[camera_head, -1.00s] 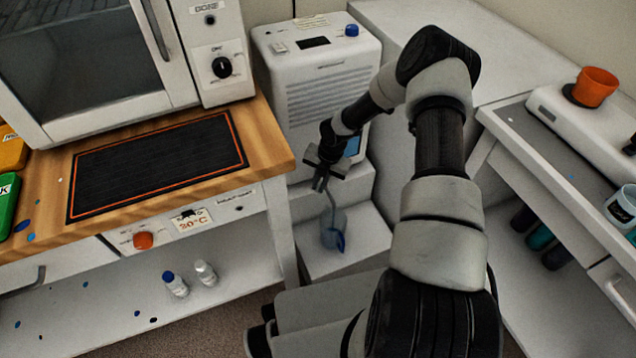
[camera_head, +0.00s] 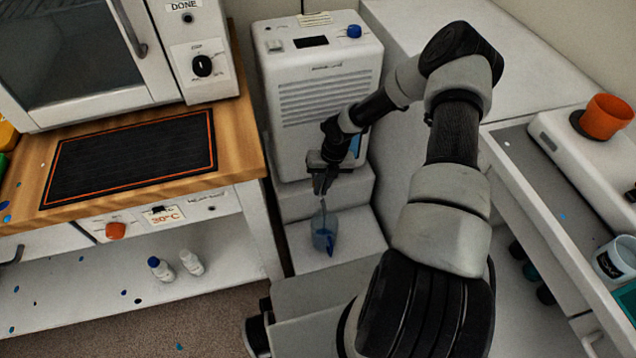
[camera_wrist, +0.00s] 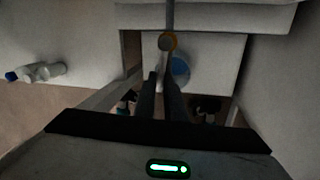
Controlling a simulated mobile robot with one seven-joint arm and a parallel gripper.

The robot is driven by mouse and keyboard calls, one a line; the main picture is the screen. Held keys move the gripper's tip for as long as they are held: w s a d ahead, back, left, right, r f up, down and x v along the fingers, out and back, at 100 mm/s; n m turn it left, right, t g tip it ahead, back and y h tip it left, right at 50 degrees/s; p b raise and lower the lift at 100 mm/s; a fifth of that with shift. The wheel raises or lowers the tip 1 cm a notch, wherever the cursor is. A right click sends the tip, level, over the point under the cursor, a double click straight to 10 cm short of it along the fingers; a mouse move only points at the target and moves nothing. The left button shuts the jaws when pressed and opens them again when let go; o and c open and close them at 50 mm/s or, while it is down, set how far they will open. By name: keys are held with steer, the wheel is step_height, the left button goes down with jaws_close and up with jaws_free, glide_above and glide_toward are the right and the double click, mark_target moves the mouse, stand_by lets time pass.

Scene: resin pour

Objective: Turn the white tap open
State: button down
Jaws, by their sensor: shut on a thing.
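My gripper (camera_head: 321,184) is in front of the lower part of the white machine (camera_head: 318,95), above a clear jug (camera_head: 323,238) on a low white step. The white tap is largely hidden by my gripper and hard to make out. A thin grey line (camera_head: 323,206) runs from below my gripper down to the jug. The jug looks bluish and also shows in the wrist view (camera_wrist: 180,70).
A wooden-topped bench (camera_head: 232,150) with a black mat (camera_head: 130,160) and an oven stands to the left. Two small bottles (camera_head: 190,262) are on its lower shelf.

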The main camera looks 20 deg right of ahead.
steer(key=shift+d+n, duration=0.4)
steer(key=shift+n, duration=0.4)
steer(key=c, duration=1.8)
jaws_free()
steer(key=d+r+p, duration=0.1)
steer(key=r, duration=0.4)
steer(key=d+r+p, duration=0.1)
steer(key=r, duration=0.5)
steer(key=d+r+p, duration=0.1)
steer(key=r+p, duration=0.1)
steer(key=r, duration=0.4)
steer(key=shift+d, duration=0.2)
